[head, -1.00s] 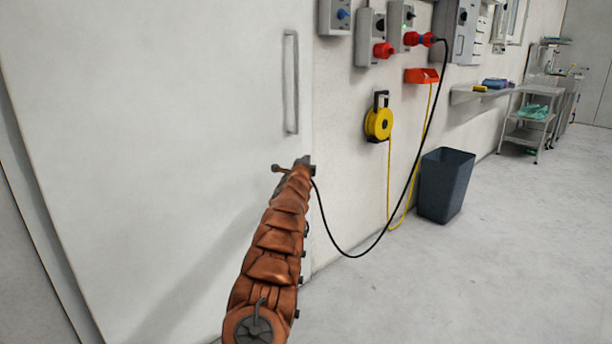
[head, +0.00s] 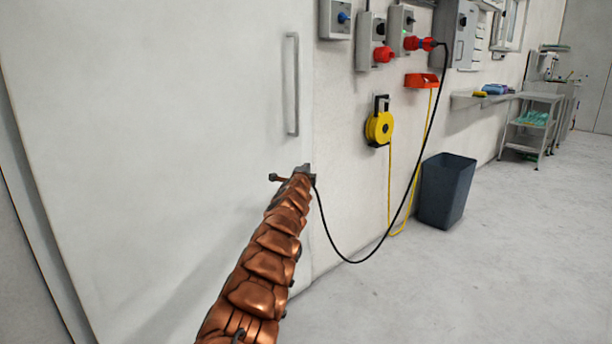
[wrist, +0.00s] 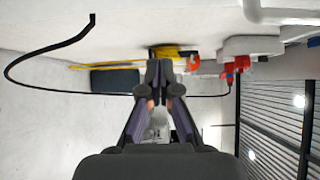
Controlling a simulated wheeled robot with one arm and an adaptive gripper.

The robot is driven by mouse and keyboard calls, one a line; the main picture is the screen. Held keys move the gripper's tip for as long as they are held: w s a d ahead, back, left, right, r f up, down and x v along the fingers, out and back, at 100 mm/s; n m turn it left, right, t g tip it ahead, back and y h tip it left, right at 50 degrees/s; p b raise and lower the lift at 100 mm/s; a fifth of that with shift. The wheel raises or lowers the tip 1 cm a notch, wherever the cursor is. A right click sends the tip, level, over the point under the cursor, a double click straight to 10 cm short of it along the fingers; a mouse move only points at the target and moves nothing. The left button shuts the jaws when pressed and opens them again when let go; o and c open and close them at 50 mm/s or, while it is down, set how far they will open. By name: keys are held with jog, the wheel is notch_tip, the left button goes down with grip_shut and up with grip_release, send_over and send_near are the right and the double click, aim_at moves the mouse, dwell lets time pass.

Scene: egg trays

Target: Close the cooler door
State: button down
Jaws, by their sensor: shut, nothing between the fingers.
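The cooler door (head: 170,130) is a large plain white panel filling the left of the head view. Its upright metal handle (head: 291,85) is near its right edge. The door stands close to the white wall on its right; I cannot tell whether a gap is left. My arm reaches forward in front of the door's lower right part, with its end below the handle. My gripper (wrist: 165,72) is shut and empty in the wrist view, its fingers pointing along the wall. Whether any part of the arm touches the door is unclear.
Wall boxes with red plugs (head: 383,54), a yellow cable reel (head: 379,128) and a hanging black cable (head: 408,195) are right of the door. A dark bin (head: 446,190) stands by the wall. A trolley (head: 532,125) is farther back. The floor at right is clear.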

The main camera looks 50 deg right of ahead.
jog(key=shift+s+a+f+b, duration=0.25)
jog(key=shift+s+f+b, duration=0.05)
jog(key=shift+s+b, duration=0.25)
jog(key=shift+s+a+f+b, duration=0.15)
jog(key=shift+a+b, duration=0.15)
jog(key=shift+b, duration=0.25)
jog(key=shift+s+a, duration=0.1)
jog(key=shift+a, duration=0.1)
jog(key=shift+a+r+b, duration=0.25)
jog(key=shift+a+b, duration=0.15)
jog(key=shift+b, duration=0.25)
jog(key=shift+s+a+r, duration=0.1)
jog(key=shift+r, duration=0.05)
